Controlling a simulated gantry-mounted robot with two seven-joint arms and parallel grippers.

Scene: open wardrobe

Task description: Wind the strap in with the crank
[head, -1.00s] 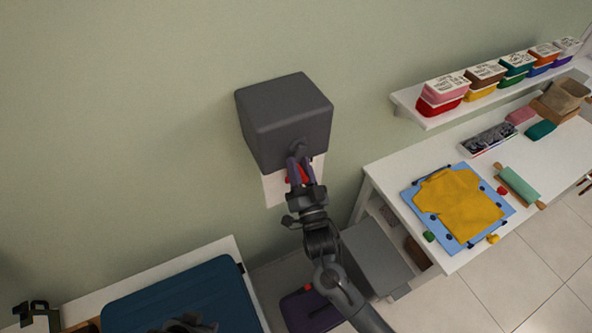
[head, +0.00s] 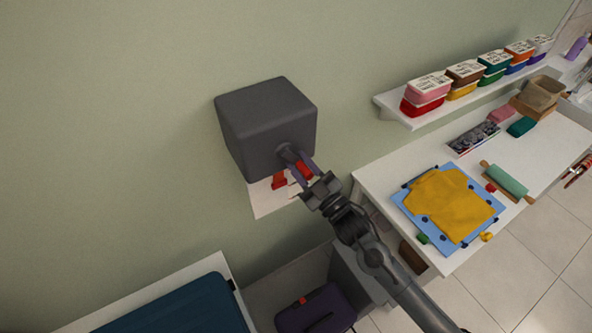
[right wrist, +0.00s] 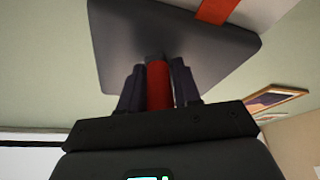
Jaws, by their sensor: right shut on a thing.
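A dark grey box (head: 268,122) is fixed to the wall, and its crank (head: 288,152) sticks out at the lower right. My right gripper (head: 306,174) is shut on the crank's red handle, at the box's lower right. In the right wrist view, the red handle (right wrist: 158,85) stands between the two dark fingers, with the box (right wrist: 170,45) behind it. The red strap (head: 279,181) hangs below the box, and only a short piece shows. It also shows at the top of the right wrist view (right wrist: 215,9). My left gripper is not in view.
A white sheet (head: 264,203) is on the wall behind the strap. A white table (head: 382,172) with a yellow cloth stands at right, under a shelf (head: 398,115) of tubs. A blue case (head: 180,307) and a purple bag (head: 318,310) are below.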

